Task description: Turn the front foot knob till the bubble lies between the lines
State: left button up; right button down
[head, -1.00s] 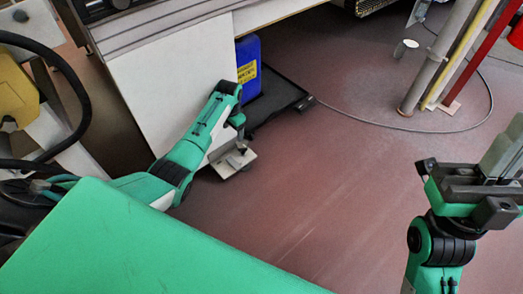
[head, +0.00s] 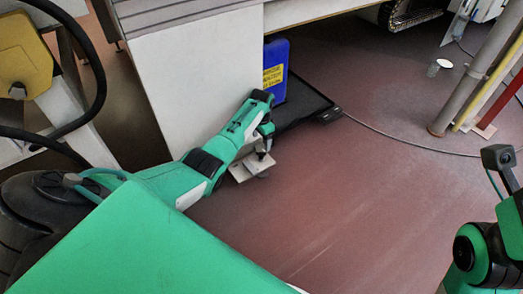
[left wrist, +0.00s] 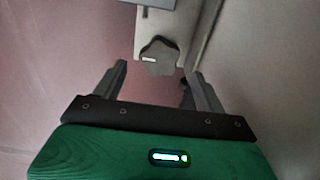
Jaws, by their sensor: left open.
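A grey lobed foot knob (left wrist: 158,58) with a white mark shows in the left wrist view, below a pale bracket (left wrist: 160,20). My left gripper (left wrist: 160,82) is open, with one finger on each side just short of the knob, not visibly touching it. In the head view my left gripper (head: 266,150) reaches down to a pale foot plate (head: 250,168) at the corner of the white machine panel (head: 200,85); the knob cannot be made out there. My right gripper (head: 497,158) is only partly in frame at the right edge. No bubble or level lines can be made out.
A blue canister (head: 275,65) stands in a black tray (head: 305,108) beside the panel. A cable (head: 390,147) runs over the floor towards grey, yellow and red posts (head: 460,90) at the right. The red floor (head: 340,210) in the middle is clear.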

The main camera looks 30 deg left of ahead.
aim_at(261, 148)
pick_arm(q)
jog(key=shift+f+b, duration=1.15)
jog(key=shift+f, duration=1.25)
jog(key=shift+c, duration=0.2)
jog(key=c, duration=0.9)
